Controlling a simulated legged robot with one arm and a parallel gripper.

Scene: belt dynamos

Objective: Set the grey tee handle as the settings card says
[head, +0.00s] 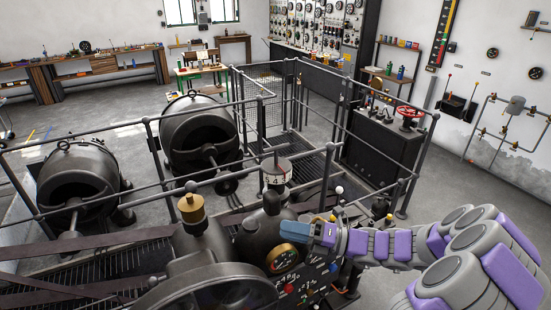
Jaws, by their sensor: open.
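I cannot pick out the grey tee handle for certain. A white drum with dark numerals (275,180) stands on the near machine, with a grey top and a short upright piece above it. I cannot read its setting. My gripper (296,232), at the end of my purple and grey arm, is open beside the machine's front, just above a brass-rimmed gauge (284,260). Its jaws are small and partly hidden, and I see nothing held in them. I cannot make out a settings card.
A dark panel with red and pale knobs (305,284) lies below my gripper. A brass cap (191,208) tops the machine to the left. Dark railings (165,187) surround the machine. A red handwheel (410,112) stands at right. Open floor lies beyond the railings.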

